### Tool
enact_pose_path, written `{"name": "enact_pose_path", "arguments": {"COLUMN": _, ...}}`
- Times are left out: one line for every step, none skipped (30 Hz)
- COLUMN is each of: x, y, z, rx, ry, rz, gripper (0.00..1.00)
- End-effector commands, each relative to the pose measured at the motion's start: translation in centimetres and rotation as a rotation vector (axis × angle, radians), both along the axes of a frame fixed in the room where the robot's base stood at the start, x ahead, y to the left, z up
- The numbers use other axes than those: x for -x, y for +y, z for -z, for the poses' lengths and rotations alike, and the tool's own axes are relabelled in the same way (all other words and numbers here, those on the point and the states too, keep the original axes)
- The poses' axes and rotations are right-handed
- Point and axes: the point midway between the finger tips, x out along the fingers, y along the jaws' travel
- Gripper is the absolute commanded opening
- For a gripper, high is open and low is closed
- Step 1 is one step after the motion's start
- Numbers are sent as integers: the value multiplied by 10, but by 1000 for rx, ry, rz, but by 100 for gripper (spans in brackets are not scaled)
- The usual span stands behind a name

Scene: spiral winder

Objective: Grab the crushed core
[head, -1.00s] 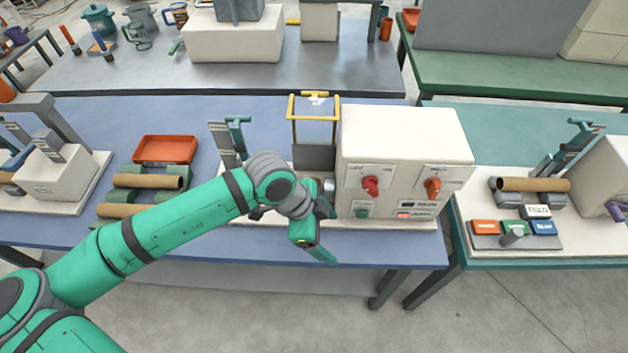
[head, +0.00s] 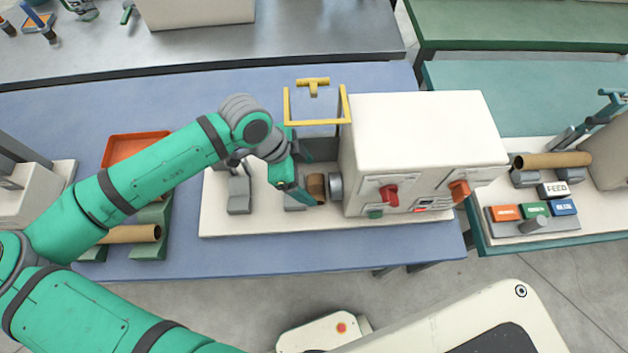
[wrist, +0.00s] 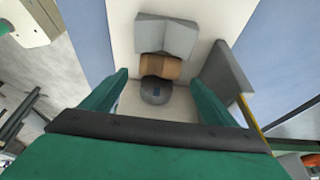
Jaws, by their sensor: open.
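The crushed core (head: 316,187) is a short brown tube on the winder, between the grey chuck (head: 335,186) at the machine's face and a grey cradle block. In the wrist view the core (wrist: 160,66) looks creased and sits between the angled grey block (wrist: 166,36) and the round grey chuck (wrist: 155,92). My gripper (head: 304,194) is beside the core in the head view and partly hides it. In the wrist view its two green fingers (wrist: 160,78) are spread apart, one to each side of the core, with nothing held.
The white winder housing (head: 420,130) with red and orange knobs stands just right of the core. A yellow guard frame (head: 347,105) rises behind it. A grey upright plate (wrist: 222,72) is close to the right finger in the wrist view. An orange tray (head: 125,143) lies left.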

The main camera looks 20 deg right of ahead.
Motion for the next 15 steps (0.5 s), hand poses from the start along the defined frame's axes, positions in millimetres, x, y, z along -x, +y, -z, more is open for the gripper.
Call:
{"name": "enact_pose_path", "arguments": {"x": 1, "y": -2, "z": 5, "rx": -1, "ry": 2, "rz": 2, "gripper": 80}}
{"name": "enact_pose_path", "arguments": {"x": 2, "y": -3, "z": 8, "rx": -1, "ry": 2, "rz": 2, "gripper": 80}}
{"name": "enact_pose_path", "arguments": {"x": 2, "y": -5, "z": 11, "rx": 0, "ry": 1, "rz": 3, "gripper": 80}}
{"name": "enact_pose_path", "arguments": {"x": 2, "y": -6, "z": 13, "rx": 0, "ry": 1, "rz": 3, "gripper": 80}}
{"name": "enact_pose_path", "arguments": {"x": 3, "y": -7, "z": 16, "rx": -1, "ry": 1, "rz": 4, "gripper": 80}}
{"name": "enact_pose_path", "arguments": {"x": 4, "y": -9, "z": 21, "rx": -1, "ry": 1, "rz": 4, "gripper": 80}}
{"name": "enact_pose_path", "arguments": {"x": 4, "y": -11, "z": 25, "rx": -1, "ry": 1, "rz": 4, "gripper": 80}}
{"name": "enact_pose_path", "arguments": {"x": 5, "y": -13, "z": 30, "rx": -3, "ry": 2, "rz": 4, "gripper": 80}}
{"name": "enact_pose_path", "arguments": {"x": 5, "y": -15, "z": 35, "rx": -1, "ry": 1, "rz": 5, "gripper": 80}}
{"name": "enact_pose_path", "arguments": {"x": 6, "y": -17, "z": 38, "rx": -1, "ry": 1, "rz": 4, "gripper": 80}}
{"name": "enact_pose_path", "arguments": {"x": 7, "y": -18, "z": 42, "rx": -2, "ry": 2, "rz": 3, "gripper": 80}}
{"name": "enact_pose_path", "arguments": {"x": 7, "y": -20, "z": 46, "rx": 0, "ry": 1, "rz": 3, "gripper": 80}}
{"name": "enact_pose_path", "arguments": {"x": 7, "y": -21, "z": 49, "rx": 0, "ry": 0, "rz": 2, "gripper": 80}}
{"name": "enact_pose_path", "arguments": {"x": 7, "y": -21, "z": 51, "rx": 0, "ry": 1, "rz": 1, "gripper": 80}}
{"name": "enact_pose_path", "arguments": {"x": 7, "y": -21, "z": 53, "rx": 0, "ry": 1, "rz": -1, "gripper": 80}}
